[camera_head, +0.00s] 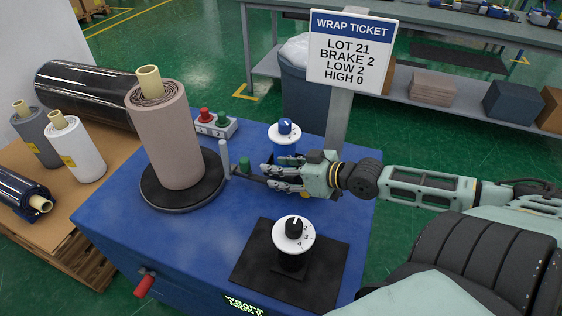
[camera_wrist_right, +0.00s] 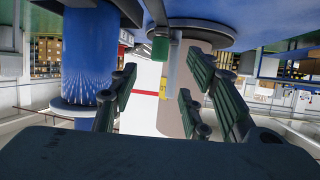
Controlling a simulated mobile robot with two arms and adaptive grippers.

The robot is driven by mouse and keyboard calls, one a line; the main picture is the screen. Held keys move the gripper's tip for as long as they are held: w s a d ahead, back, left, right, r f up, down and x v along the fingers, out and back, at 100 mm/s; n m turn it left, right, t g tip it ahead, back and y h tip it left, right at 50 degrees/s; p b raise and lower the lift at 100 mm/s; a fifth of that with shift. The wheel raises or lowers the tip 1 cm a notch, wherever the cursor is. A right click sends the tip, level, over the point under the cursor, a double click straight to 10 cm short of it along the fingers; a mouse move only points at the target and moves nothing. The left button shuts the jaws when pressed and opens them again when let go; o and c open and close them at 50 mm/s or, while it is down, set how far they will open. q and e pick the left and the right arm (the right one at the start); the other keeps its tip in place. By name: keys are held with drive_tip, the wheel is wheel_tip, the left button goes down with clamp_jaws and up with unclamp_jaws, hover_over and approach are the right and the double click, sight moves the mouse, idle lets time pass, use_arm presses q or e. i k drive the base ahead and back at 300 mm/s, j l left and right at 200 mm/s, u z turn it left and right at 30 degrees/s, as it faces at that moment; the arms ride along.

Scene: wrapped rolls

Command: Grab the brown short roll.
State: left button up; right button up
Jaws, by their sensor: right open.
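A brown roll (camera_head: 165,140) with a tan core stands upright on a round black turntable (camera_head: 150,203) on the blue machine. In the right wrist view the brown roll (camera_wrist_right: 192,72) appears upside down behind the fingers. My right gripper (camera_head: 268,176) is open and empty, to the right of the roll and apart from it. Its spread fingers also show in the right wrist view (camera_wrist_right: 160,85). A grey post (camera_head: 225,158) and a green knob (camera_head: 245,165) stand between the gripper and the roll. My left gripper is not in view.
A blue-topped dial (camera_head: 284,128) stands behind the gripper, a black-knobbed dial (camera_head: 294,230) in front. A button box (camera_head: 216,124) sits behind the turntable. Grey (camera_head: 38,137) and white (camera_head: 77,148) rolls stand on the pallet at left, near a large black roll (camera_head: 88,92).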

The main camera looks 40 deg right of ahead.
sight(158, 108)
drive_tip(key=k+l, duration=0.25)
drive_tip(key=k, duration=0.2)
drive_tip(key=k+l, duration=0.25)
drive_tip(key=k, duration=0.25)
